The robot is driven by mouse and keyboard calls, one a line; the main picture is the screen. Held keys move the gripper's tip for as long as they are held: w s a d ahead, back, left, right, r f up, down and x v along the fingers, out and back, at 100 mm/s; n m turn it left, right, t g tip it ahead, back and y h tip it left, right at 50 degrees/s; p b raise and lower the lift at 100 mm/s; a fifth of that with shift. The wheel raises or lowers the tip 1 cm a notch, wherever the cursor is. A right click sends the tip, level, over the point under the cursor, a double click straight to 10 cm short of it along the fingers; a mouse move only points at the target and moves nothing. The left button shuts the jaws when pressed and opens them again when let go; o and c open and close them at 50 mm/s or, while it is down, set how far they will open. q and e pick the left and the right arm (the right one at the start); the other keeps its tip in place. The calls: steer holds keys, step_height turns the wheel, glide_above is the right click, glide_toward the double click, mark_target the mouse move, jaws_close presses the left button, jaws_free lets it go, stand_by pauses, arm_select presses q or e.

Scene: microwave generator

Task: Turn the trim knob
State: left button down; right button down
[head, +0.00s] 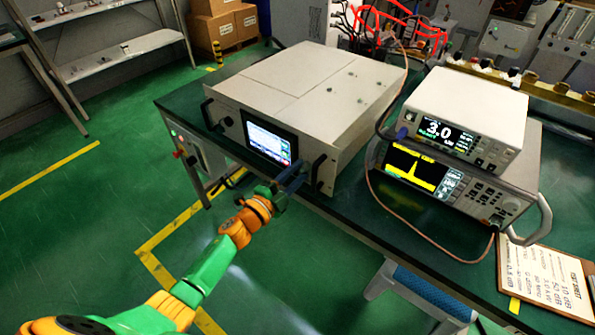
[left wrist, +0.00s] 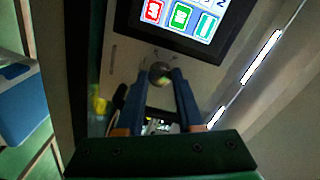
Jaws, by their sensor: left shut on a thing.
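The trim knob (left wrist: 160,73) is a small round metallic knob on the light front panel of the generator (head: 310,100), just under its lit screen. It shows between my fingertips in the left wrist view. My left gripper (head: 290,180) reaches the lower right of the panel, beside the screen; its blue fingers (left wrist: 162,80) are closed on the knob's sides. In the head view the fingers hide the knob. Any pointer on the knob is too small to read. My right gripper is in neither view.
The generator's screen (head: 267,143) sits left of my gripper, and a dark handle (head: 318,168) stands close on its right. Two stacked instruments (head: 465,118) and a clipboard (head: 545,280) are at the right of the green bench. Open floor lies in front.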

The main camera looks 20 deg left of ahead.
arm_select(q)
steer(key=shift+n, duration=0.7)
steer(key=c, duration=0.5)
jaws_free()
steer(key=shift+a, duration=0.1)
steer(key=shift+c, duration=0.2)
steer(key=shift+s, duration=0.1)
steer(key=v, duration=0.7)
steer(key=shift+p, duration=0.35)
